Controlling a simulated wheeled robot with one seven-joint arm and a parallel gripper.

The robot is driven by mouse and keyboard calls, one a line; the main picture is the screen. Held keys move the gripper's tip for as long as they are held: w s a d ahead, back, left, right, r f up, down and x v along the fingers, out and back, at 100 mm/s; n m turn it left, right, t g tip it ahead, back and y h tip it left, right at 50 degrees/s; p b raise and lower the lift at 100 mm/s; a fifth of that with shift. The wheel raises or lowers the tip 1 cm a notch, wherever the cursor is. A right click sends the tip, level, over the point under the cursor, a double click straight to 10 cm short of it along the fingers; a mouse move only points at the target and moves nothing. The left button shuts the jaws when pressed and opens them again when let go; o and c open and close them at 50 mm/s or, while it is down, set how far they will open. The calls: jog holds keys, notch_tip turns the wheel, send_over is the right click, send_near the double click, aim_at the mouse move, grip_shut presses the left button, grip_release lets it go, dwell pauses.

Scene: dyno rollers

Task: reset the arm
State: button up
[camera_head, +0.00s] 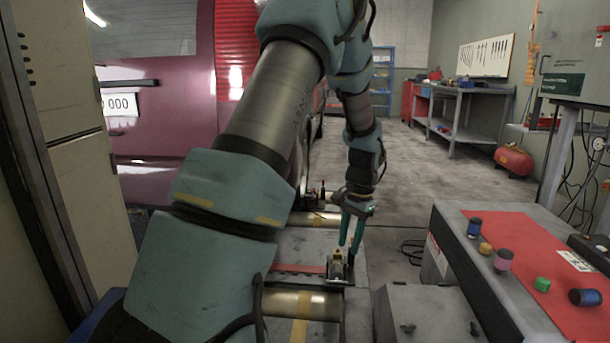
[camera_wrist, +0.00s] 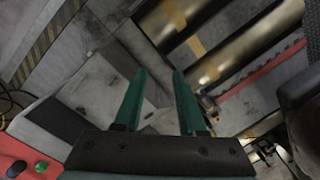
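My gripper (camera_head: 349,240) hangs down from my arm near the middle of the head view, above the dyno roller bed. Its two green fingers are apart in the wrist view (camera_wrist: 160,90), with nothing between them. In the head view the fingertips are just above a small yellow and black fitting (camera_head: 338,262) on the roller frame. I cannot tell whether they touch it. My arm reaches forward from the lower left and hides part of the roller bed.
Brass rollers (camera_head: 290,303) lie below. A grey bench with a red mat (camera_head: 520,255) stands at right, holding several small coloured spools. A grey box (camera_head: 430,312) is beside the rollers. A maroon van (camera_head: 165,120) stands behind at left. Open floor (camera_head: 420,165) lies beyond.

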jog(key=s+a+r+n+t+h, duration=0.1)
jog(key=s+a+r+n, duration=0.2)
jog(key=s+a+n, duration=0.35)
jog(key=s+a+r+n+t+h, duration=0.1)
jog(key=s+a+r+n, duration=0.2)
jog(key=s+a, duration=0.65)
notch_tip(320, 180, up, 25)
jog(key=w+a+p, duration=0.2)
jog(key=p, duration=2.3)
jog(key=shift+w+r, duration=0.2)
jog(key=shift+w, duration=0.05)
jog(key=shift+o, duration=0.2)
jog(key=shift+f+m, duration=0.1)
jog(key=shift+m, duration=0.15)
